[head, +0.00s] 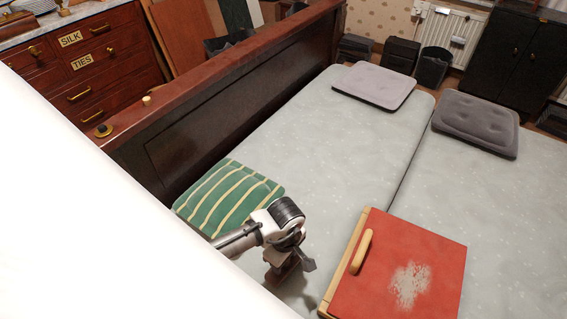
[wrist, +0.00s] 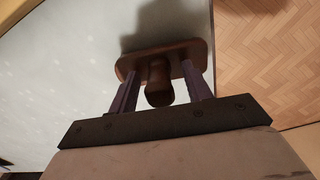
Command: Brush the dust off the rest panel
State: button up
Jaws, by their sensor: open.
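The red panel (head: 435,252), which I take for the rest panel, lies at the lower right on the bed. A pale dust patch (head: 410,284) marks its front part. It has a light wooden side edge and a rounded wooden handle (head: 361,250) on its left. My gripper (head: 287,272) is low over the mattress, left of the panel. In the wrist view my gripper (wrist: 161,72) is open, with its fingers on either side of the upright grip of a brown wooden tool (wrist: 158,86), likely the brush. Its underside is hidden, and I cannot tell if the fingers touch it.
A green striped cushion (head: 228,197) lies behind my arm. Grey cushions (head: 374,86) (head: 475,123) lie farther back on the pale mattress (head: 330,150). A dark wooden bedboard (head: 220,100) bounds the left. A white shape hides the lower left. The mattress middle is clear.

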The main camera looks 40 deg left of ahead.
grip_shut()
jog(key=shift+r+p, duration=3.35)
jog(key=shift+r, duration=0.2)
notch_tip(320, 180, up, 5)
jog(key=p, duration=0.4)
jog(key=shift+r+p, duration=0.1)
jog(key=shift+p, duration=0.3)
